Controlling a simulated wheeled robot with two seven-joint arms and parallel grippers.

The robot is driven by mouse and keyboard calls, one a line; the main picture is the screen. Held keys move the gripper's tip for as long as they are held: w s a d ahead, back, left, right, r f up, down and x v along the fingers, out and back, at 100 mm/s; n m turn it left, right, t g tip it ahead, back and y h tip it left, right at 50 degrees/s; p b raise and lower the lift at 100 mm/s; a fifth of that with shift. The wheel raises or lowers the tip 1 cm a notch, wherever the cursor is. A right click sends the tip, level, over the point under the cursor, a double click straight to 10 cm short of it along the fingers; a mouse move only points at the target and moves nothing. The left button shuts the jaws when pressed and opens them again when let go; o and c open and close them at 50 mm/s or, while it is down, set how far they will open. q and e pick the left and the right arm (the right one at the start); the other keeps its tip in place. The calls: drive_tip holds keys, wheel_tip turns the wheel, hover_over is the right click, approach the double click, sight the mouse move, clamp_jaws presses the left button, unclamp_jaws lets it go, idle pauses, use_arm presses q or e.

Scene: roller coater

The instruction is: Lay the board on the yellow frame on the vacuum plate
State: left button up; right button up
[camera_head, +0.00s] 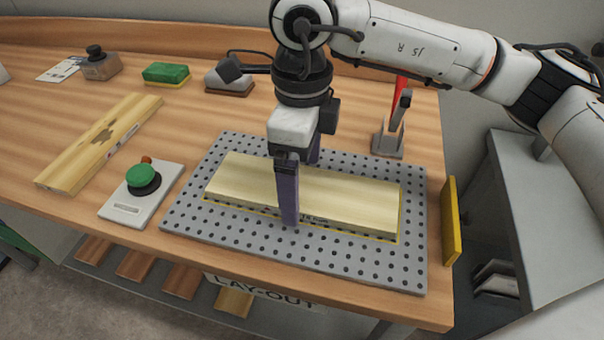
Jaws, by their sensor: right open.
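The pale wooden board (350,196) lies flat on the grey perforated vacuum plate (330,260). A thin yellow line of the frame (245,209) shows along the board's front edge and at its right end, so the board appears to lie within or over it. My right gripper (298,190) points down at the middle of the board. One dark finger stands in front of the board's near edge, the other is mostly hidden behind it at the far side. The jaws are open around the board. My left gripper is not in view.
A second board with a dark mark (103,140) lies at the left. A green button box (142,190) stands beside the plate's left edge. A grey stand with a red part (389,140) is behind the plate. A yellow bar (451,222) is at the table's right edge.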

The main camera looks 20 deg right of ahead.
sight(302, 187)
wheel_tip(302, 187, up, 12)
drive_tip(key=shift+f, duration=0.2)
